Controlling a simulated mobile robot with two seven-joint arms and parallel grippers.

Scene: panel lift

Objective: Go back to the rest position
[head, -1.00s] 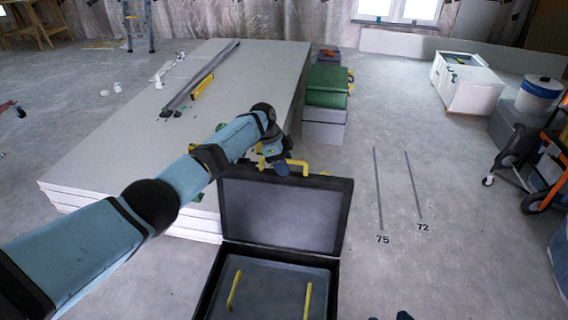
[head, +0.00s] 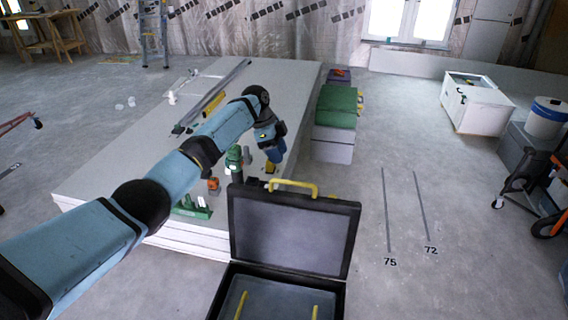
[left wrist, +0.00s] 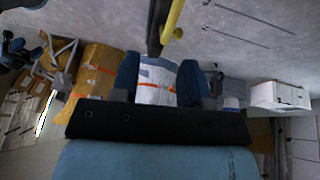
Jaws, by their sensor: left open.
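My left arm reaches in from the left. Its left gripper (head: 272,160) is above the near right part of the panel stack (head: 110,195), just behind the open lid of a black case (head: 295,232). In the left wrist view the two dark blue fingers of the left gripper (left wrist: 159,82) stand apart, with no object held between them. The yellow handle (head: 290,186) on the lid's top edge is free of the gripper. My right gripper is not in view.
A green drill-like tool (head: 234,158) and a green item (head: 192,208) are on the panels. Green and grey boxes (head: 333,148) stand beside the stack. A white cabinet (head: 474,108) is at the right. The floor with marks 75 and 72 is clear.

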